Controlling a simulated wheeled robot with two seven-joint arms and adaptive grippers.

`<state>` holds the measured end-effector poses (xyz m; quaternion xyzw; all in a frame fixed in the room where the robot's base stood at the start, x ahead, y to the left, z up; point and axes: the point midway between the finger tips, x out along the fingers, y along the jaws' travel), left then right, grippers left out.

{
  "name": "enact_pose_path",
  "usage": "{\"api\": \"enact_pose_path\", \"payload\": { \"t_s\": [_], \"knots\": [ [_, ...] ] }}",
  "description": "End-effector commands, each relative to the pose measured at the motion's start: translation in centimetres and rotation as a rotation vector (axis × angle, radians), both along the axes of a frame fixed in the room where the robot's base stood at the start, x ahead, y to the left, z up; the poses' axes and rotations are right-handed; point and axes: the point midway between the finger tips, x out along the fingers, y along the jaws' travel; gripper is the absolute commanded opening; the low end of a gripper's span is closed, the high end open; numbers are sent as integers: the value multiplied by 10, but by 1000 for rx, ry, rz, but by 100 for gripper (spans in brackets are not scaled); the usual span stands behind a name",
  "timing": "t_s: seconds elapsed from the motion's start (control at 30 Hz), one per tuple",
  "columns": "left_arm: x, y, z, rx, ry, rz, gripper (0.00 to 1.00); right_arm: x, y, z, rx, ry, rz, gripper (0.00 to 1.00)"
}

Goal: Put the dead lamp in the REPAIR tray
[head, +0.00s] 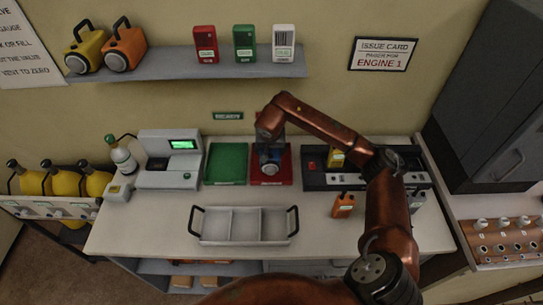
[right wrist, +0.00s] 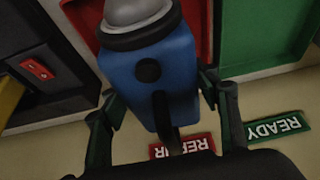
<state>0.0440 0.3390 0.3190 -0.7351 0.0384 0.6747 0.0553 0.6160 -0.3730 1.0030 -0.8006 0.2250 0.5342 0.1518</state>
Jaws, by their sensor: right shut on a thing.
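The lamp is blue with a grey round head; in the head view the lamp (head: 270,155) is over the red tray (head: 286,168), partly hidden by my right gripper (head: 270,138). In the right wrist view my right gripper (right wrist: 165,112) is shut on the blue lamp (right wrist: 148,78), one finger on each side of its body. The red tray (right wrist: 86,24) is behind the lamp there, with a red REPAIR label (right wrist: 183,146) near it. I cannot tell whether the lamp touches the tray floor. My left gripper is not in view.
A green tray (head: 226,164) lies just left of the red one. A black charger-like unit (head: 312,178) stands to the right, with an orange radio (head: 343,205) in front. A grey divided carrier (head: 243,226) is at the front. A console (head: 168,160) stands left.

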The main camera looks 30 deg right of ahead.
Motion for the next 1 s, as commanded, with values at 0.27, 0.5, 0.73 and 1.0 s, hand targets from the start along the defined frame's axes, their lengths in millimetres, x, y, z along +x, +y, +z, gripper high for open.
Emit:
{"api": "enact_pose_path", "payload": {
  "t_s": [0.27, 0.5, 0.73, 1.0],
  "knots": [
    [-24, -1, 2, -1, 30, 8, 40, 4, -7, -28, 4, 1, 0, 12],
    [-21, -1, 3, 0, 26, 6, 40, 5, -8, -40, 1, -3, 1, 12],
    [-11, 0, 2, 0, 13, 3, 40, 5, -8, -42, -1, -3, 0, 12],
    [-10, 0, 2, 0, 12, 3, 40, 5, -8, -44, 0, 0, 0, 70]
  ]
}}
